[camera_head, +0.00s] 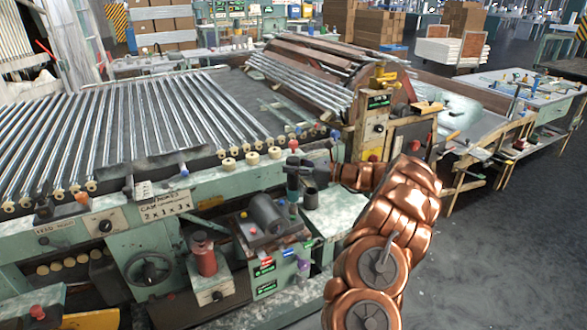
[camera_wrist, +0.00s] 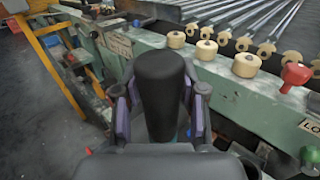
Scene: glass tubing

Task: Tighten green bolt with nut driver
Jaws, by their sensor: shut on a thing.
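My gripper (camera_wrist: 160,108) is shut on a thick black handle, which I take to be the nut driver (camera_wrist: 160,75). The handle stands between the two fingers in the wrist view, and its lower end is hidden by the gripper. In the head view my gripper (camera_head: 309,172) is small and dark at the end of my copper arm, beside the green machine's front. I cannot make out the green bolt for certain in either view. A small green knob (camera_wrist: 310,155) shows at the lower right of the wrist view, but I cannot tell whether it is the bolt.
The green machine (camera_head: 105,225) carries rows of glass tubes (camera_head: 110,125). Cream rollers (camera_wrist: 207,49) and a red knob (camera_wrist: 295,76) line its edge near my gripper. A dark motor-like cylinder (camera_head: 267,214) sits below left. Open grey floor (camera_head: 490,260) lies to the right.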

